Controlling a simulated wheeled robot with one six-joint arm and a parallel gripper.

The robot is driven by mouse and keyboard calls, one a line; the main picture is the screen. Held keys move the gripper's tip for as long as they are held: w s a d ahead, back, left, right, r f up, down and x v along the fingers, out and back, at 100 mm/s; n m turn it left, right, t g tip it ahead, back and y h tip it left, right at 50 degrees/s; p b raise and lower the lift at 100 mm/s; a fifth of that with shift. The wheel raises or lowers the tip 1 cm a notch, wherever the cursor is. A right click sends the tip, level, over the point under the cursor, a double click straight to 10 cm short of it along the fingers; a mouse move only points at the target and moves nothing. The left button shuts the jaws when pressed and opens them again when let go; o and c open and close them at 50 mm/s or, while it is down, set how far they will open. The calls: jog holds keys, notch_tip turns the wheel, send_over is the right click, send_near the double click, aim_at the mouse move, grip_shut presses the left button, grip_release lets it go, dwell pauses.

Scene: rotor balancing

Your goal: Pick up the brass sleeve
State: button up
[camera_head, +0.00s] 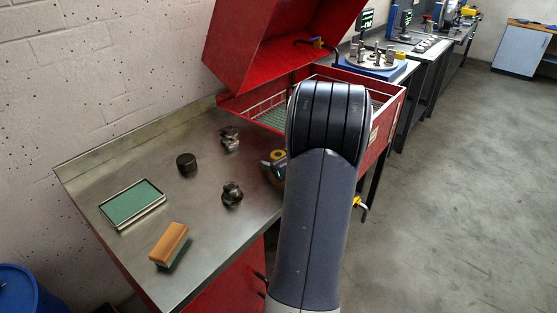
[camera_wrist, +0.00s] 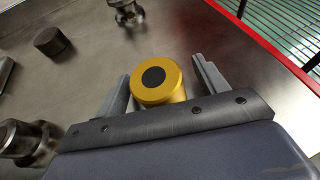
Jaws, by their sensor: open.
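The brass sleeve (camera_wrist: 157,84) is a yellow cylinder with a dark round centre, seen from above in the wrist view. In the head view the sleeve (camera_head: 279,155) shows as a small yellow patch beside my arm, mostly hidden. My gripper (camera_wrist: 166,85) is open, with one grey finger on each side of the sleeve. The left finger looks close to it, and a gap shows at the right finger. I cannot tell whether the left finger touches it.
A dark cylinder (camera_head: 187,163), metal fittings (camera_head: 232,194) (camera_head: 230,138), a green-topped tray (camera_head: 132,204) and a wood-backed brush (camera_head: 170,245) stand on the steel bench (camera_head: 90,183). A red open-lidded washer (camera_head: 388,118) with a wire basket stands behind. Bare bench lies left of the sleeve.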

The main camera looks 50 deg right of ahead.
jog(key=shift+w+d+f, duration=0.1)
jog(key=shift+w+f, duration=0.2)
jog(key=shift+w, duration=0.35)
jog(key=shift+c, duration=0.4)
jog(key=c, duration=1.3)
jog(key=shift+r, duration=0.1)
